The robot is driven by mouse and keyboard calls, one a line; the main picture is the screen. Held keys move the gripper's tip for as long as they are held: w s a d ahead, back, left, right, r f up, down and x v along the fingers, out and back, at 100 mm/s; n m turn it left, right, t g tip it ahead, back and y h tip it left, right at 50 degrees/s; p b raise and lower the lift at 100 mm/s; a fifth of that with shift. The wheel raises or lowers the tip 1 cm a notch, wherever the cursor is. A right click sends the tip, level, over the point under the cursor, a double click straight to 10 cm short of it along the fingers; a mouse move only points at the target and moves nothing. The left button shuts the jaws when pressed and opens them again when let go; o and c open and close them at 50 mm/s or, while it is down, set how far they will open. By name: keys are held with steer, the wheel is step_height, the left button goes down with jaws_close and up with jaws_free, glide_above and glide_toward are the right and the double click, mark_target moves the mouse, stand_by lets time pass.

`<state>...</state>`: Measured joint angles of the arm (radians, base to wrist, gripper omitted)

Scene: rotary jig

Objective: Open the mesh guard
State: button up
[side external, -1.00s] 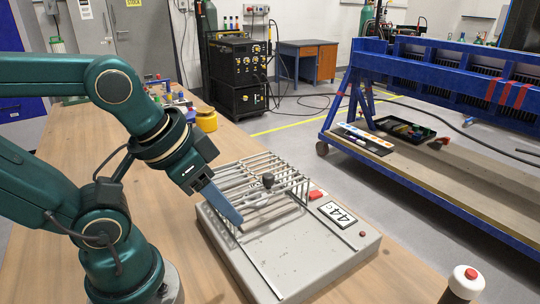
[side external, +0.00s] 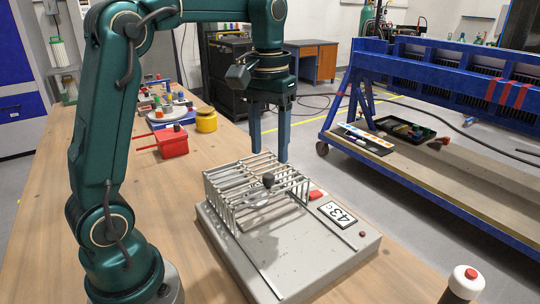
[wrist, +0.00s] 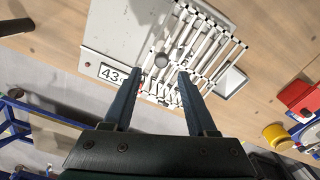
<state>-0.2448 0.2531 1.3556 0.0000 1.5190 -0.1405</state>
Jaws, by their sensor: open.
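The mesh guard (side external: 240,178) is a cage of pale metal bars over the back part of a grey jig base (side external: 300,245). A dark round knob (side external: 268,180) is on its bars. In the wrist view, the guard (wrist: 207,45) and its knob (wrist: 161,60) show beyond my fingers. My gripper (side external: 269,156) points down above the guard's back edge, with its two blue fingers apart and nothing between them. In the wrist view, my gripper (wrist: 160,74) frames the knob between its fingertips, apart from it in depth.
A display reading 43 (side external: 337,214) and a red button (side external: 316,195) are at the base's right side. The wooden bench is clear at left.

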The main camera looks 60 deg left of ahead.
mark_target(269, 175)
steer(key=shift+a+f, duration=0.1)
steer(key=shift+f, duration=2.7)
steer(key=shift+c, duration=0.3)
jaws_close()
